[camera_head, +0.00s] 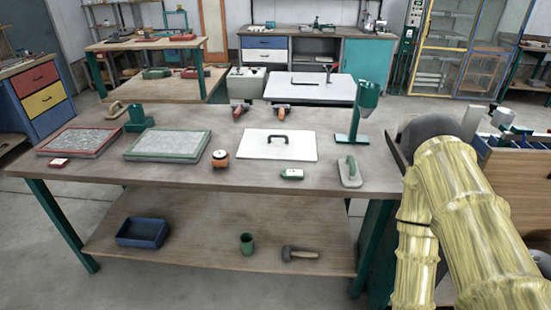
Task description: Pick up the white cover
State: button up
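A flat white cover (255,147) with a dark arched handle (278,136) lies on the wooden top of the near workbench, right of its middle. A second white panel (335,90), also with a dark handle, lies behind the bench; I cannot tell which one the task means. My arm, in a yellow sleeve, fills the lower right, beside the bench's right end. My gripper is not in view.
A green stand (352,139) rises right of the near cover, and a trowel-like tool (350,172) lies in front of it.

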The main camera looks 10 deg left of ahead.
aim_at(284, 145)
jog(key=z, duration=0.05)
jog(key=k, duration=0.55)
jog(key=u, duration=1.2)
jog(key=i, duration=1.75)
jog(key=z, duration=0.65)
